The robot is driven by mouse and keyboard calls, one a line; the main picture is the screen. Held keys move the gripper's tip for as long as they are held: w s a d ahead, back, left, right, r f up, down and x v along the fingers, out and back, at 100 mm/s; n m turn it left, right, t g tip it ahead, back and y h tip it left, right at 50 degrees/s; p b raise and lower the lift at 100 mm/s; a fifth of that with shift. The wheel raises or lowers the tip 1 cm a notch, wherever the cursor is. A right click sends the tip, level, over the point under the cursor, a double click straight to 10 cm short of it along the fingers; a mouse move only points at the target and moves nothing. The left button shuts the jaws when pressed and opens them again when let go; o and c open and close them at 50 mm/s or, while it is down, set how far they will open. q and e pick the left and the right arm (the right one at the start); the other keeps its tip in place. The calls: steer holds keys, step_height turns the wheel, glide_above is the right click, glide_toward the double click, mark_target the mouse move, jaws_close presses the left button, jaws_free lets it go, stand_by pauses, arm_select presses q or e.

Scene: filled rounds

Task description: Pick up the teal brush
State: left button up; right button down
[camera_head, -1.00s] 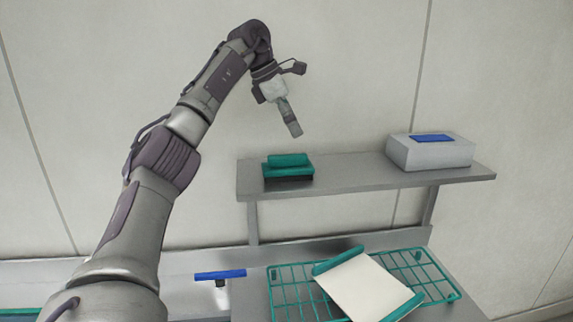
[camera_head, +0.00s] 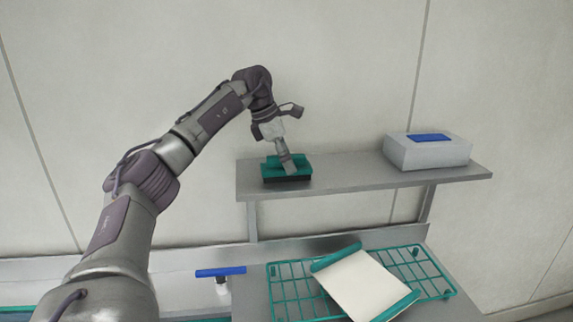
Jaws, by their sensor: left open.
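The teal brush (camera_head: 272,171), with a teal top and a dark underside, lies on the left part of the metal shelf. My left gripper (camera_head: 288,167) is over the brush, pointing down, with its fingers in front of part of the brush's top. It is open. I cannot tell from this view whether the fingers touch the brush. My right gripper is not in view.
A light grey box (camera_head: 440,153) with a blue top patch stands at the right of the shelf (camera_head: 350,178). Below are a teal wire rack (camera_head: 290,296), a white board with teal edges (camera_head: 360,283) and a blue-handled tool (camera_head: 221,272). The shelf's middle is clear.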

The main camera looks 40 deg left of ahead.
mark_target(298, 155)
arm_select(q)
steer(key=shift+x, duration=1)
steer(key=shift+w+a+f, duration=0.1)
steer(key=shift+a+f, duration=0.05)
steer(key=shift+f, duration=0.05)
steer(key=shift+r, duration=0.1)
steer(key=c, duration=1.3)
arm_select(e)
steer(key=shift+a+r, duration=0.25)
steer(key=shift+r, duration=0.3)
arm_select(q)
steer(key=shift+r, duration=0.1)
steer(key=shift+c, duration=0.2)
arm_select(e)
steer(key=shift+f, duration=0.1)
